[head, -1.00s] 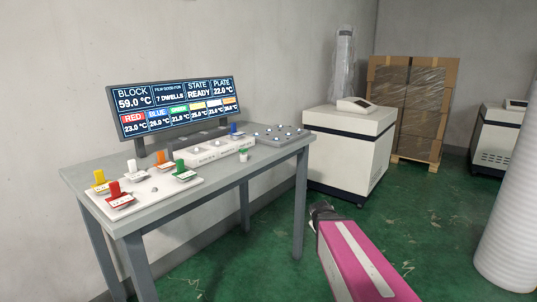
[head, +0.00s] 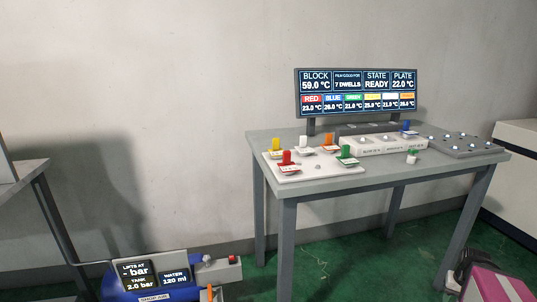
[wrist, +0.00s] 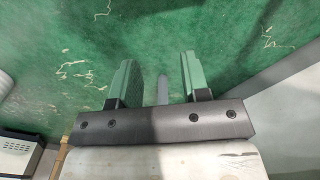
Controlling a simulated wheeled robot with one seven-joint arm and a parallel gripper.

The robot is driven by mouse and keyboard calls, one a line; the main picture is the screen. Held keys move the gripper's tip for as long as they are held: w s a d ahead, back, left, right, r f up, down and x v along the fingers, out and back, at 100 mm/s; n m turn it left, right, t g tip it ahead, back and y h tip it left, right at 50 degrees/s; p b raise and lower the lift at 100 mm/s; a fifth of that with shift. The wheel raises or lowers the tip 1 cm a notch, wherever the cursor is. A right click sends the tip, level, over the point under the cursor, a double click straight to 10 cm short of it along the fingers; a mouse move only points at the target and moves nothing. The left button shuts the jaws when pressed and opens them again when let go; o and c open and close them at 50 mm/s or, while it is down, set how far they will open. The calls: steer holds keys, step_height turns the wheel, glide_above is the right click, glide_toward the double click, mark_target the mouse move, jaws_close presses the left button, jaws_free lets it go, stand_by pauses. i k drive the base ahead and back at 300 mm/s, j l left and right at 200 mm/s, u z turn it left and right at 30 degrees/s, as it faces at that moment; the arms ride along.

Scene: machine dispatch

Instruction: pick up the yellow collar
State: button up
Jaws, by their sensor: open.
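The yellow collar (head: 275,147) stands at the back left corner of a white plate (head: 318,171) on the grey table, on a small labelled base. Red (head: 287,159), white (head: 303,141), orange (head: 328,140) and green (head: 345,153) pieces stand on the same plate. My gripper (wrist: 158,62) is open and empty in the wrist view, its two green-faced fingers apart over the green floor. In the head view my pink arm is at the bottom right, low and well away from the yellow collar. The wrist view does not show the collar.
The grey table (head: 385,187) also holds a display (head: 357,92), a white block (head: 383,145) with a blue piece (head: 406,127), and a studded grey plate (head: 460,145). A blue tank unit (head: 150,284) stands low at left, near another table (head: 22,172).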

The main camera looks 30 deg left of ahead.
mark_target(276, 152)
steer(key=u, duration=1.65)
steer(key=j+u, duration=0.2)
